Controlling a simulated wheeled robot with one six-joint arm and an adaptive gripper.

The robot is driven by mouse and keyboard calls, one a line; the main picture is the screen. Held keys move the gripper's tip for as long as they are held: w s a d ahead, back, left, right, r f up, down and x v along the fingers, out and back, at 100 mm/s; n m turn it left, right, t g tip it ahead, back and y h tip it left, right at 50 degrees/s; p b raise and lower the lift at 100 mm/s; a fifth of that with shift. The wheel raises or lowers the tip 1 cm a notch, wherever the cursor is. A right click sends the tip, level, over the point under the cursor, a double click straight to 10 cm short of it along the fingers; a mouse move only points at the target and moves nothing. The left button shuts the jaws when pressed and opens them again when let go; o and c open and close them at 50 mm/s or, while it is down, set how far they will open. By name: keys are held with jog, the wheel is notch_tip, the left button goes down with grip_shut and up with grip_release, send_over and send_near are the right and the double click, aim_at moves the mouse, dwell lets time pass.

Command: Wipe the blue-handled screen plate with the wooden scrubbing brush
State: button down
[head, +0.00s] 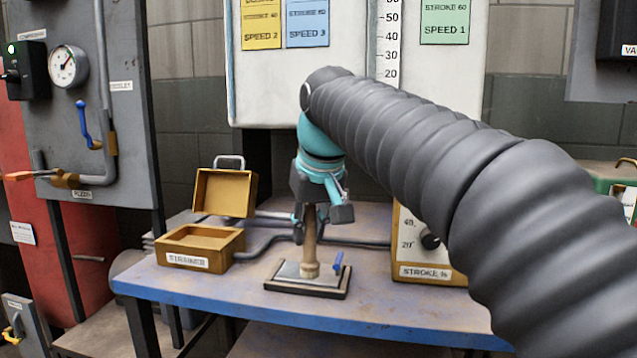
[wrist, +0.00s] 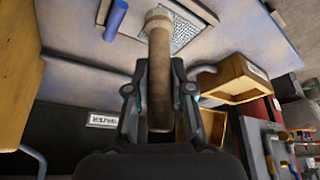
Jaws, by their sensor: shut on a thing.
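My gripper (head: 322,212) is shut on the wooden scrubbing brush (head: 310,245) and holds it upright, head down. The brush's lower end stands over the middle of the screen plate (head: 283,286) and appears to touch it. The plate is a flat dark-edged square on the blue table, with a blue handle (head: 337,263) at its right. In the wrist view the brush (wrist: 159,70) runs between the fingers toward the meshed plate (wrist: 188,36), and the blue handle (wrist: 115,20) is at upper left. The brush head's underside is hidden.
An open wooden strainer box (head: 200,247) with a raised lid (head: 224,194) stands left of the plate. A wooden box labelled stroke (head: 432,272) stands to the right. Grey pipes run behind. The blue table's front edge (head: 300,318) is clear.

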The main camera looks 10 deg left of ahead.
jog(key=shift+d, duration=0.5)
notch_tip(320, 180, up, 2)
jog(key=shift+d+r+p, duration=0.15)
jog(key=shift+r+p, duration=0.05)
jog(key=shift+p, duration=0.65)
notch_tip(320, 180, up, 6)
jog(key=p, duration=0.3)
jog(key=shift+f+p, duration=0.15)
jog(key=shift+p, duration=0.25)
jog(key=shift+s, duration=0.1)
